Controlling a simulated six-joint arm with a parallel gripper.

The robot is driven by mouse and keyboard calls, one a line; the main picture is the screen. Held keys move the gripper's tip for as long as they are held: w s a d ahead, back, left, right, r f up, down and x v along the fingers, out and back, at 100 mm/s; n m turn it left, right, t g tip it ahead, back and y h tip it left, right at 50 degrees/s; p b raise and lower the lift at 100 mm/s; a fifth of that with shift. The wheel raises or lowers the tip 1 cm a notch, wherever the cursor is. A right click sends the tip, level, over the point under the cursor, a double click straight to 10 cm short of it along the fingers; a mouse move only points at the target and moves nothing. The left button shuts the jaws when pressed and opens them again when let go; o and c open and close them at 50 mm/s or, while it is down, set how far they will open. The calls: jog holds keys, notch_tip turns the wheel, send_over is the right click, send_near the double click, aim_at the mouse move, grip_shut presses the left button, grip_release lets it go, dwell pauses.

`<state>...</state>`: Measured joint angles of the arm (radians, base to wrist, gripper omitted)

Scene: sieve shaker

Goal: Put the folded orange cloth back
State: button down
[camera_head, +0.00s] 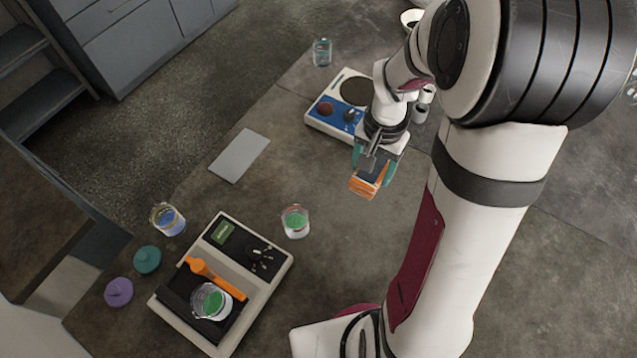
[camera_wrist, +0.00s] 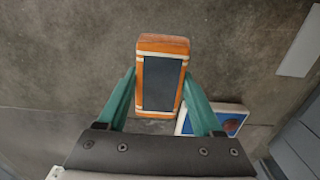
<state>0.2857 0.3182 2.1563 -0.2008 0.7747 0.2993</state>
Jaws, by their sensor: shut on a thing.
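My gripper (camera_head: 372,166) has its teal fingers shut on the sides of an orange block-shaped thing (camera_head: 363,187). In the wrist view the orange thing (camera_wrist: 160,42) has a dark grey panel on its face and cream bands near its ends. It looks boxy and I see no soft folds, so I cannot tell whether it is the folded cloth. No other folded orange cloth shows. My gripper (camera_wrist: 158,82) holds it over the grey-brown table (camera_head: 330,245), just in front of the blue-and-white device (camera_head: 325,118). Its height above the table is unclear.
A shaker-like device (camera_head: 275,262) at lower left bears an orange tool (camera_head: 215,277) and a beaker with green contents (camera_head: 212,301). Two more beakers (camera_head: 295,221) (camera_head: 167,219), teal and purple lids (camera_head: 147,259) (camera_head: 118,292) and a grey plate (camera_head: 240,155) lie around.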

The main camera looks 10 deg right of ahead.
send_over(319, 188)
notch_tip(319, 188, down, 6)
jog(key=shift+s+d+f, duration=0.1)
jog(key=shift+s+f, duration=0.05)
jog(key=shift+f, duration=0.05)
notch_tip(319, 188, down, 3)
jog(key=shift+f, duration=0.5)
jog(key=shift+f, duration=0.15)
jog(key=shift+c, duration=0.2)
grip_release()
